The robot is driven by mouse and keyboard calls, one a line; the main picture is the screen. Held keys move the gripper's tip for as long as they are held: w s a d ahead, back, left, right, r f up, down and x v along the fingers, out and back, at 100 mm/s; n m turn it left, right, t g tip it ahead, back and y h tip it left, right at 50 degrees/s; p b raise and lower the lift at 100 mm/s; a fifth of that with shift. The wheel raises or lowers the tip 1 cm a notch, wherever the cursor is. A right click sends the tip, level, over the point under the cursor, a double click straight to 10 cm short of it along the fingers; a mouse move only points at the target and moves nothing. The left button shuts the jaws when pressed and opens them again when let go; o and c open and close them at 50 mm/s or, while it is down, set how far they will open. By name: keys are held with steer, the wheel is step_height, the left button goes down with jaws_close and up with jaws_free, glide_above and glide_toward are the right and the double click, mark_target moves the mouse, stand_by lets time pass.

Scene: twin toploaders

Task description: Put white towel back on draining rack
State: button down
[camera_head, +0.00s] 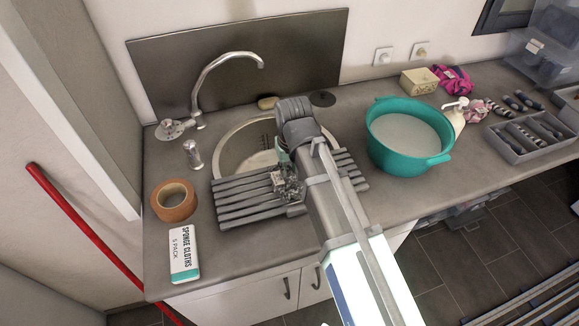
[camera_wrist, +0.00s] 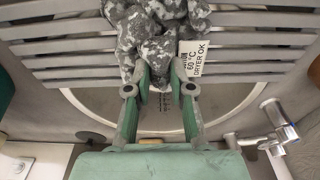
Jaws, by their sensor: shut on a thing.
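A crumpled grey-and-white mottled cloth (camera_head: 291,186) lies against the slats of the grey draining rack (camera_head: 236,203), over the front of the sink. In the wrist view the cloth (camera_wrist: 150,30) has a white label reading "60 °C DRYER OK" and overlaps the rack slats (camera_wrist: 62,62). My gripper (camera_wrist: 159,88) is shut on the lower bunched end of this cloth. In the head view my gripper (camera_head: 283,158) is partly hidden behind my arm. I cannot tell whether the cloth's weight rests on the rack. No plain white towel shows.
The sink basin (camera_head: 236,150) lies behind the rack, with a tall tap (camera_head: 228,60). A teal tub (camera_head: 408,137) stands close on the right. The front-left counter is mostly clear.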

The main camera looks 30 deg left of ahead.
mark_target(291, 172)
steer(key=c, duration=1)
jaws_free()
steer(key=r, duration=0.4)
steer(key=r+b, duration=0.1)
steer(key=r, duration=0.3)
steer(key=d+r+b, duration=0.1)
steer(key=r, duration=0.3)
steer(key=shift+s+d+r, duration=0.1)
steer(key=shift+s, duration=0.3)
